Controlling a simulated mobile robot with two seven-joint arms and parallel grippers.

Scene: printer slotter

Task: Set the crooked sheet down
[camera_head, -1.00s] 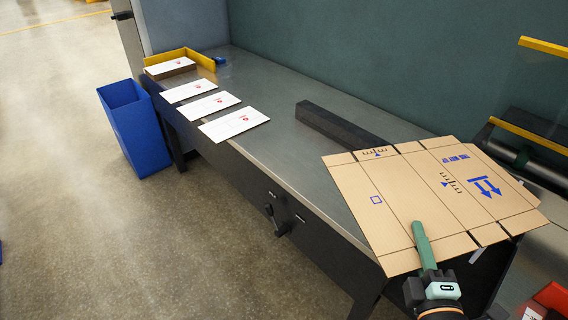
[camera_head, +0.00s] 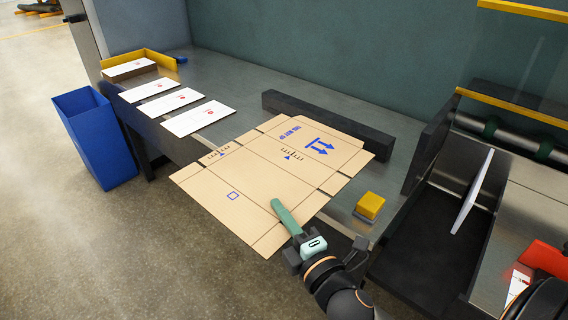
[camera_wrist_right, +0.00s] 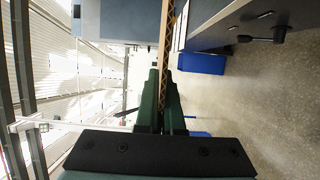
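The crooked sheet (camera_head: 262,170) is a flat brown cardboard blank with blue and black print. In the head view it is held over the front edge of the metal table (camera_head: 240,85), its left part out beyond the edge. My right gripper (camera_head: 284,212) is shut on its near edge, one green finger lying on top. In the right wrist view the sheet shows edge-on as a thin corrugated strip (camera_wrist_right: 166,60) between the green fingers (camera_wrist_right: 161,110). Whether the sheet touches the table cannot be told. My left gripper is not in view.
A dark bar (camera_head: 325,122) lies along the back of the table. Several white printed cards (camera_head: 198,118) and a yellow-edged tray (camera_head: 150,56) are at left. A blue bin (camera_head: 97,140) stands on the floor. A yellow block (camera_head: 369,206) sits right, beside a dark feeder (camera_head: 435,225).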

